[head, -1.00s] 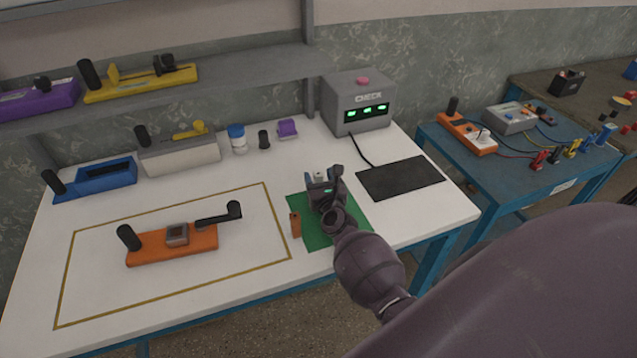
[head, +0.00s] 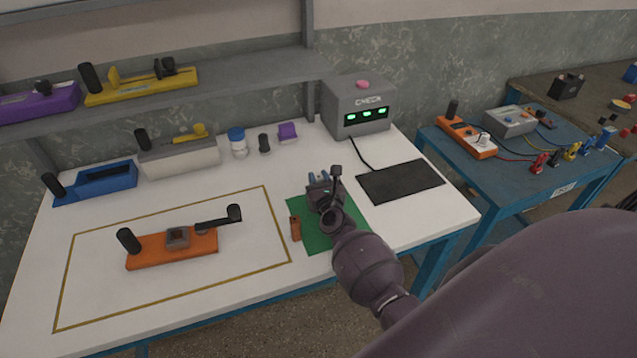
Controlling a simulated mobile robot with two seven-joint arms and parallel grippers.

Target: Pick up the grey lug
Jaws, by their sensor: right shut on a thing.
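My right gripper (head: 319,178) points away from me over the far left part of the green mat (head: 318,236). My left gripper is not in view.
A small orange-brown block (head: 295,228) stands at the mat's left edge, close to my right gripper. An orange holder (head: 150,251) lies inside the yellow outline. A black pad (head: 400,181) and the grey CHECK box (head: 358,108) are to the right and behind.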

